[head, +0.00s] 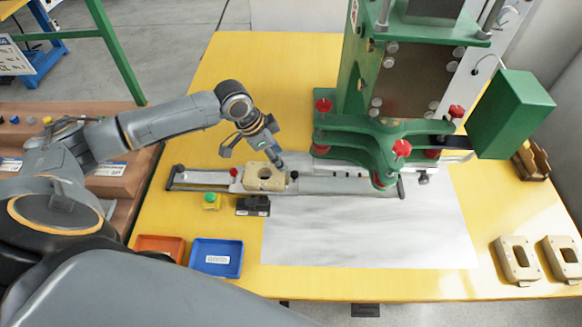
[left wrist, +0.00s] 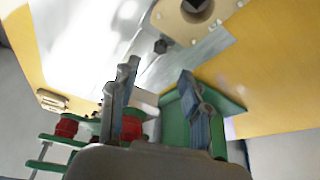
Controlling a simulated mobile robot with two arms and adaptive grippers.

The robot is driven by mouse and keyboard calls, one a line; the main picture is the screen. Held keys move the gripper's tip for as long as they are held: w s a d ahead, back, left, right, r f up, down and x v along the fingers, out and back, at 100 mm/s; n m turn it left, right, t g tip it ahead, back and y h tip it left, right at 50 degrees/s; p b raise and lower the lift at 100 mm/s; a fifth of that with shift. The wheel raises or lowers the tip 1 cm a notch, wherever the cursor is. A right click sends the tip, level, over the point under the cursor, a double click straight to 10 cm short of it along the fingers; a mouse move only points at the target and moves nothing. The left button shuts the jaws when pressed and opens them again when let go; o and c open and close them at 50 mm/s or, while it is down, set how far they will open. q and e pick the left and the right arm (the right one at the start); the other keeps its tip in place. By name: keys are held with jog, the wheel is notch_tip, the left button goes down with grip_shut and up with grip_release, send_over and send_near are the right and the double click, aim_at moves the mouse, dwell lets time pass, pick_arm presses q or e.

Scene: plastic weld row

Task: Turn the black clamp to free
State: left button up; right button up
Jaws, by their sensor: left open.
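The black clamp, seen as a small black knob (head: 294,174), stands at the right end of a beige part (head: 263,178) on the metal slide. In the left wrist view the dark knob (left wrist: 160,46) shows beside the beige part (left wrist: 190,22). A red knob (head: 233,172) is at the part's left side. My left gripper (head: 254,154) is open and empty above and behind the beige part, with its fingers apart. In the left wrist view its two fingers (left wrist: 157,88) point toward the knob and do not touch it. My right gripper is not in view.
A green press (head: 385,140) with red knobs stands just right of the slide. Orange (head: 160,238) and blue (head: 217,243) trays lie front left. Two beige parts (head: 517,262) lie front right.

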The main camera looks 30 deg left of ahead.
aim_at(293, 174)
pick_arm(q)
jog(key=x, duration=0.4)
jog(key=shift+w+f, duration=0.1)
jog(key=shift+w, duration=0.05)
jog(key=x, duration=0.3)
jog(key=shift+w+d+f, duration=0.1)
jog(key=shift+f, duration=0.25)
jog(key=shift+w+d+f+p, duration=0.1)
jog(key=shift+f+p, duration=0.2)
jog(key=shift+f, duration=0.2)
grip_shut()
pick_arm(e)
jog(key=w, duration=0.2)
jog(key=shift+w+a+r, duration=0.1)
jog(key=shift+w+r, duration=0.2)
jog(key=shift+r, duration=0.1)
